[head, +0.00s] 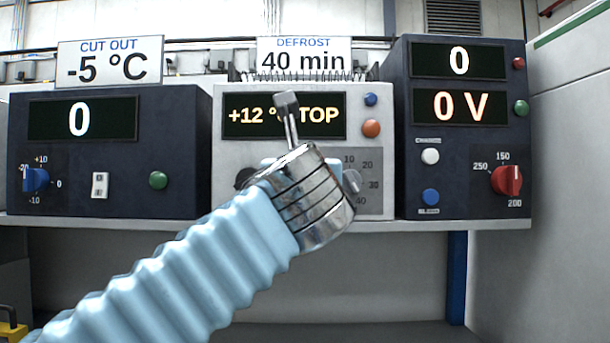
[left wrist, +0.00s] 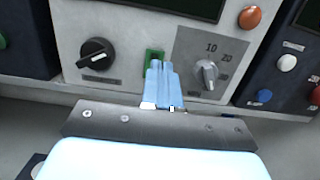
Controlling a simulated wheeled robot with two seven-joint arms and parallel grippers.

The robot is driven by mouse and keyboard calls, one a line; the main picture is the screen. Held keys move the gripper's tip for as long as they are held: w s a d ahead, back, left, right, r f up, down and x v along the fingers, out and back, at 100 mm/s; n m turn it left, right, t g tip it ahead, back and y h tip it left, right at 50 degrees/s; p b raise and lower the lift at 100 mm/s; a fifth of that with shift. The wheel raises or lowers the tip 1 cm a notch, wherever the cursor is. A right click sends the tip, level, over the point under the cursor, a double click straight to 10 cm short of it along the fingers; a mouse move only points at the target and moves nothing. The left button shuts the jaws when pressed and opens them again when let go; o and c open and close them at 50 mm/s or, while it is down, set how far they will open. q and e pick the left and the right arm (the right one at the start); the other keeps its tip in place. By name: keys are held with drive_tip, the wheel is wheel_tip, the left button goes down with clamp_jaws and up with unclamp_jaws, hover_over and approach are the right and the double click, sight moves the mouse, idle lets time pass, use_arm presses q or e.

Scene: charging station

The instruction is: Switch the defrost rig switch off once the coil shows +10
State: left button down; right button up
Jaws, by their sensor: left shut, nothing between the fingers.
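The defrost rig (head: 228,150) is the pale middle unit under a DEFROST 40 min sign (head: 303,57). Its display (head: 250,116) reads +12 and TOP, with part hidden behind my left wrist. In the left wrist view, a green-edged switch (left wrist: 149,67) sits between a black knob (left wrist: 97,53) and a grey knob (left wrist: 207,75). My left gripper (left wrist: 164,68) is shut and empty, its fingertips right at the switch and covering most of it. I cannot tell contact or the switch's position. In the head view my left wrist hides the switch. My right gripper is not in view.
A dark unit (head: 177,120) at left reads 0 under a CUT OUT -5 °C sign (head: 110,62). A dark unit (head: 457,165) at right reads 0 and 0 V and has a red knob (head: 506,180). All stand on a shelf (head: 420,226); the space below is open.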

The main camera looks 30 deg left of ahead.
use_arm(q)
drive_tip(key=s+d+r, duration=0.1)
drive_tip(key=s+d, duration=0.3)
drive_tip(key=s, duration=0.2)
drive_tip(key=shift+s, duration=0.4)
drive_tip(key=shift+d, duration=0.1)
